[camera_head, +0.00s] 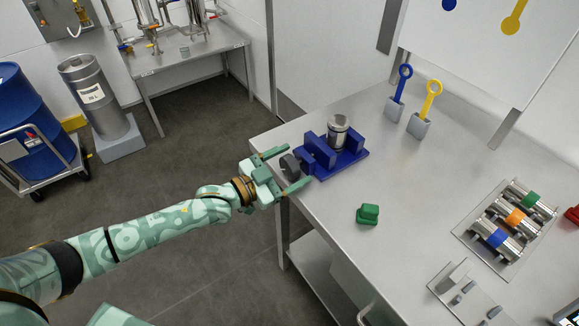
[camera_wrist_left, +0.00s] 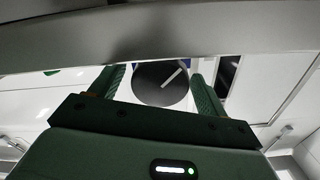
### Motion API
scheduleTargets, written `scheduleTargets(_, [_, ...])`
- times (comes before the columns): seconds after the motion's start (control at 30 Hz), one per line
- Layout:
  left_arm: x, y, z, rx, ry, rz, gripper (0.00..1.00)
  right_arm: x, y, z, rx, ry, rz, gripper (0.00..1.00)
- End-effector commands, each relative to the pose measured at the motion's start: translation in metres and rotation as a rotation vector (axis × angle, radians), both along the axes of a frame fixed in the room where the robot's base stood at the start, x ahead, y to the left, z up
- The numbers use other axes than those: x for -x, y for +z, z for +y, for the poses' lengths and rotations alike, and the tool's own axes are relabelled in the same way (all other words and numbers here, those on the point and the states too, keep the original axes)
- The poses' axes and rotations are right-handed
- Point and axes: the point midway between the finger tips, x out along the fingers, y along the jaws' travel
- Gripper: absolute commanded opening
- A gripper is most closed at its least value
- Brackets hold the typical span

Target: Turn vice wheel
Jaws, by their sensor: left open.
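A blue vice (camera_head: 333,163) sits at the left edge of the steel table and holds a silver metal cylinder (camera_head: 338,130) upright between its jaws. Its dark grey wheel (camera_head: 290,164) faces left, toward my arm. My left gripper (camera_head: 289,169) is open, with one green finger on each side of the wheel in the head view. In the left wrist view the round dark wheel (camera_wrist_left: 160,84) with a light line on it shows between the two fingers (camera_wrist_left: 158,88). I cannot tell whether the fingers touch it. My right gripper is not in view.
A green block (camera_head: 367,214) lies on the table (camera_head: 410,180) in front of the vice. Blue (camera_head: 399,92) and yellow (camera_head: 425,107) ring-handled tools stand in grey holders behind. A plate with several banded cylinders (camera_head: 504,222) is at the right. A blue drum (camera_head: 35,120) stands far left.

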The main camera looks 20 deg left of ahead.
Motion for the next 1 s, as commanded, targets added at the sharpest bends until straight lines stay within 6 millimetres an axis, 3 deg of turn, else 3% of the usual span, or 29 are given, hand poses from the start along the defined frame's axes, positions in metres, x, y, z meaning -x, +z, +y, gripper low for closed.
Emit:
scheduleTargets(0.2, [0.000, 0.000, 0.000, -0.001, 0.000, 0.001, 0.76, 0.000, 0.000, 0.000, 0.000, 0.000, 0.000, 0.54])
scheduleTargets(0.37, [0.000, 0.000, 0.000, 0.000, 0.000, 0.000, 0.34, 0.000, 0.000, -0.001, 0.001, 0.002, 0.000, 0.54])
scheduleTargets(0.4, [0.000, 0.000, 0.000, 0.000, 0.000, 0.000, 0.31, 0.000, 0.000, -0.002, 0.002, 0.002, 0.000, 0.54])
scheduleTargets(0.73, [0.000, 0.001, 0.000, 0.033, 0.000, 0.027, 0.31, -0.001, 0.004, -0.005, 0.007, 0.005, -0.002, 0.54])
scheduleTargets(1.0, [0.000, 0.002, 0.000, 0.161, 0.000, 0.127, 0.31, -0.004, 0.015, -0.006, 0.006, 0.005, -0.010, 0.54])
